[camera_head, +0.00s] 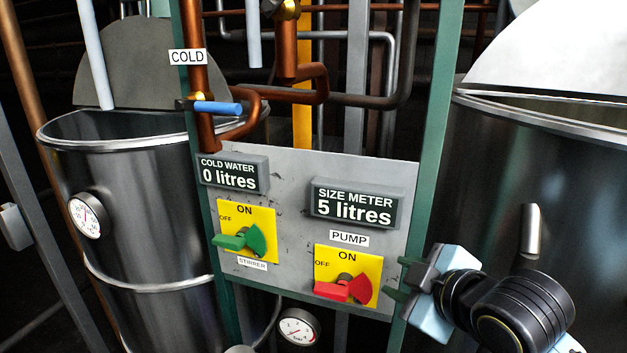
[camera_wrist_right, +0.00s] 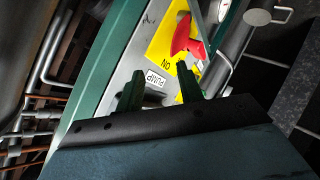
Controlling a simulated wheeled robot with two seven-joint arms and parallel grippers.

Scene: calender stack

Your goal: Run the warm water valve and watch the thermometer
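A round dial thermometer (camera_head: 85,215) sits on the left steel tank in the head view; its reading is too small to tell. No valve labelled warm is in view. A blue-handled valve (camera_head: 218,108) is on the copper pipe under the COLD label, its handle lying roughly level. A brass fitting (camera_head: 288,9) at the top edge is cut off. My right gripper (camera_head: 397,278) is at the panel's right edge, right of the red pump switch (camera_head: 345,289) and apart from it. In the wrist view its two green fingers (camera_wrist_right: 158,82) are spread and empty. My left gripper is out of view.
The panel (camera_head: 290,170) carries a cold water display (camera_head: 230,176) reading 0 litres and a size meter (camera_head: 355,206) reading 5 litres. The green stirrer switch (camera_head: 240,240) and pump switch point left, towards OFF. Green posts (camera_head: 428,160) flank the panel. Steel tanks (camera_head: 140,230) stand both sides.

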